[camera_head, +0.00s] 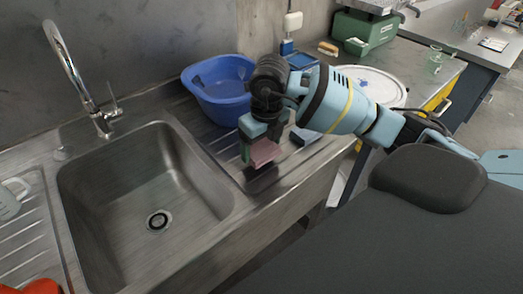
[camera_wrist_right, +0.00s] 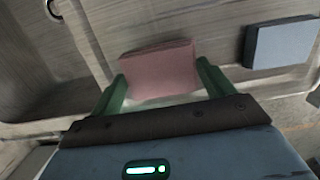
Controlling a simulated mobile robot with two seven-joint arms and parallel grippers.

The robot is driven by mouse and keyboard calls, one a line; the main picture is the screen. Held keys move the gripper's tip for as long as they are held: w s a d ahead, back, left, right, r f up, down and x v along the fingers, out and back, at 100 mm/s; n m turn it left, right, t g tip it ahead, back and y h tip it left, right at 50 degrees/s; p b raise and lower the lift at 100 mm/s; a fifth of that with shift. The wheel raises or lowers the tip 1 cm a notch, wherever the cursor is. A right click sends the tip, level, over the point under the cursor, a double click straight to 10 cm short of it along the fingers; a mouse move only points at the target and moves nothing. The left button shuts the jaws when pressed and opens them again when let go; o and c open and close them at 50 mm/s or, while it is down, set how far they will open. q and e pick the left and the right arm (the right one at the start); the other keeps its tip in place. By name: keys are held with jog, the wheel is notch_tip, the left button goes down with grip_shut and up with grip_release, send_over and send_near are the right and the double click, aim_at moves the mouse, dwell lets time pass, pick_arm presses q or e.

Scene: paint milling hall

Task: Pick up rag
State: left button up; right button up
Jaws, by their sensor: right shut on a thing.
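The rag (camera_head: 264,152) is a folded pink cloth at the drainboard, to the right of the sink basin. My right gripper (camera_head: 257,147) points down at it, its green fingers on either side. In the right wrist view the rag (camera_wrist_right: 160,70) sits between the two fingers of my right gripper (camera_wrist_right: 160,85), which is shut on it. I cannot tell whether the rag touches the drainboard or is held just above it. My left gripper is not in view.
The steel sink (camera_head: 150,200) with its tap (camera_head: 85,85) lies left of the rag. A blue basin (camera_head: 222,88) stands behind. A blue-grey block (camera_wrist_right: 282,42) lies on the drainboard to the right. A green scale (camera_head: 365,32) stands farther back.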

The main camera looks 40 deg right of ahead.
jog(key=s+a+r, duration=0.1)
jog(key=s+a, duration=0.2)
jog(key=a, duration=0.4)
jog(key=s+a+r, duration=0.1)
jog(key=s+a, duration=0.3)
jog(key=a, duration=0.3)
jog(key=shift+s, duration=0.3)
jog(key=o, duration=0.3)
jog(key=shift+c, duration=1.1)
jog(key=shift+n, duration=0.3)
